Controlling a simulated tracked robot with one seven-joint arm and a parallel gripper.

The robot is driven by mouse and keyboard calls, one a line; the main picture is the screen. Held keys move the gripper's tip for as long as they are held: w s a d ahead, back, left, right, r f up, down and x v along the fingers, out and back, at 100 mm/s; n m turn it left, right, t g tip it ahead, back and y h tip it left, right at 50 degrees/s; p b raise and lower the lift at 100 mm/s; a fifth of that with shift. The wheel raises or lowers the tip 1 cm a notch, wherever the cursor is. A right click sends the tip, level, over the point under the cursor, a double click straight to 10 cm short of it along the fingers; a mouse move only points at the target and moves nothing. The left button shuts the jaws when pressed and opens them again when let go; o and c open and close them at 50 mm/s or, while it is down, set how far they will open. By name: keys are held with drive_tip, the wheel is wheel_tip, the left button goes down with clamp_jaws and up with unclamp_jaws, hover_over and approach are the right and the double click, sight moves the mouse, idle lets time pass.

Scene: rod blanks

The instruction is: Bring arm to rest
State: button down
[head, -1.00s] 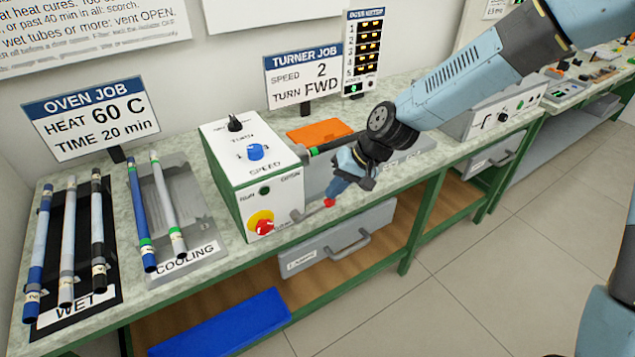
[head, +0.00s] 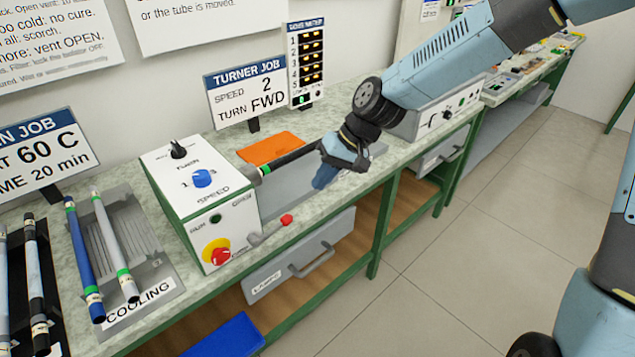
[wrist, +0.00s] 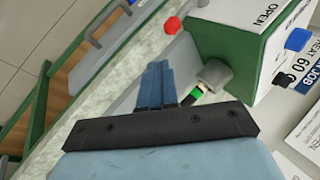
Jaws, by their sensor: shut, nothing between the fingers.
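My gripper (head: 325,176) hangs at the end of my arm over the bench, in front of the turner machine's rod. Its fingers are together and empty, pointing down and a little left in the head view. In the wrist view my gripper (wrist: 154,75) shows shut fingers, with the turner box (wrist: 240,45) beyond them to the right. The turner box (head: 200,195) stands to the left of my gripper in the head view. A black rod with a green band (head: 290,158) reaches from its chuck to behind my gripper, so its far end is hidden.
A lever with a red knob (head: 286,220) sticks out at the turner's front. An orange mat (head: 271,149) lies behind the rod. The cooling tray (head: 160,272) with two tubes is at left. The floor (head: 460,240) at right is clear.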

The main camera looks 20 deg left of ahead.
idle(0.4)
drive_tip(key=w+d+r+m+t+h, duration=0.1)
drive_tip(key=d+r+t+h, duration=0.3)
drive_tip(key=d, duration=0.7)
drive_tip(key=w+d+r+m+t+h, duration=0.1)
drive_tip(key=d+r+m, duration=0.1)
drive_tip(key=d+r, duration=0.65)
drive_tip(key=s+d+r+m+t, duration=0.1)
drive_tip(key=s+d+r, duration=0.1)
drive_tip(key=s+d, duration=0.2)
drive_tip(key=s+d+r+m+t, duration=0.1)
drive_tip(key=s+d+r, duration=0.2)
drive_tip(key=d, duration=0.7)
drive_tip(key=s+d+r+m+t, duration=0.1)
drive_tip(key=s+d+r+m, duration=0.1)
drive_tip(key=s+d, duration=0.4)
drive_tip(key=shift+d+r+h, duration=0.4)
drive_tip(key=shift+d+r, duration=0.1)
drive_tip(key=shift+r, duration=0.25)
drive_tip(key=shift+a, duration=0.15)
